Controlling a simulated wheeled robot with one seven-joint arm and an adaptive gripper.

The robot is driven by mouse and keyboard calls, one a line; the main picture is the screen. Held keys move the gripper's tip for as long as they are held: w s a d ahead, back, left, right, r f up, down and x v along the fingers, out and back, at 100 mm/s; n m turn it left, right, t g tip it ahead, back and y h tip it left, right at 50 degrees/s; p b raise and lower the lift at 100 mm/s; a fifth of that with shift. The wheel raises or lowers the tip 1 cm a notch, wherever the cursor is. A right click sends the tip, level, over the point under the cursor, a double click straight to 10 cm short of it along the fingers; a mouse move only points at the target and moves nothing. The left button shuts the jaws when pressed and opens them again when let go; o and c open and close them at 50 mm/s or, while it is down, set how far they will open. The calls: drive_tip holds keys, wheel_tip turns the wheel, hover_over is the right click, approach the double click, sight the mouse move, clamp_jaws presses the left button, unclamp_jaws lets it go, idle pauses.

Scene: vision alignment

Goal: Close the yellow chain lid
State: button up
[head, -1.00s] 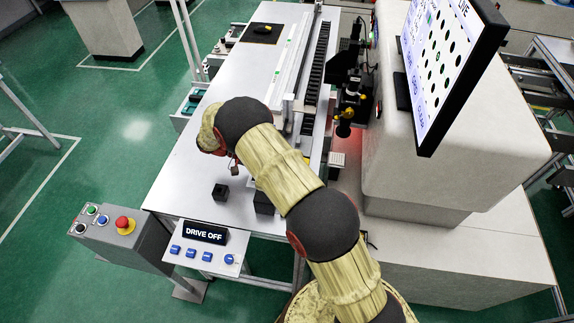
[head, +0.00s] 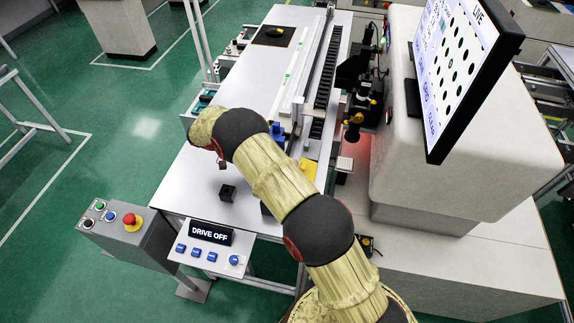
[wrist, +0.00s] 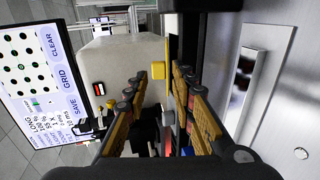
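A yellow flat piece (head: 308,170), which looks like the chain lid, shows at the near end of the black cable chain (head: 327,75), partly behind my arm. I cannot tell from here how far open it is. In the wrist view a yellow block (wrist: 158,71) shows just beyond the fingertips; I cannot tell if it is the same piece. My gripper (wrist: 160,82) has its two fingers apart with a visible gap and nothing clearly held. In the head view my arm reaches over the near part of the table, and its wrist hides most of the gripper.
A blue part (head: 277,134) sits beside the rail (head: 300,65). The large beige machine with a monitor (head: 455,75) is close on the right. The DRIVE OFF panel (head: 210,235) is in front.

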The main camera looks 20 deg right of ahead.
drive_tip(key=shift+w+a+r, duration=0.1)
drive_tip(key=shift+w+a, duration=0.15)
drive_tip(key=shift+a, duration=0.15)
drive_tip(key=shift+o, duration=0.4)
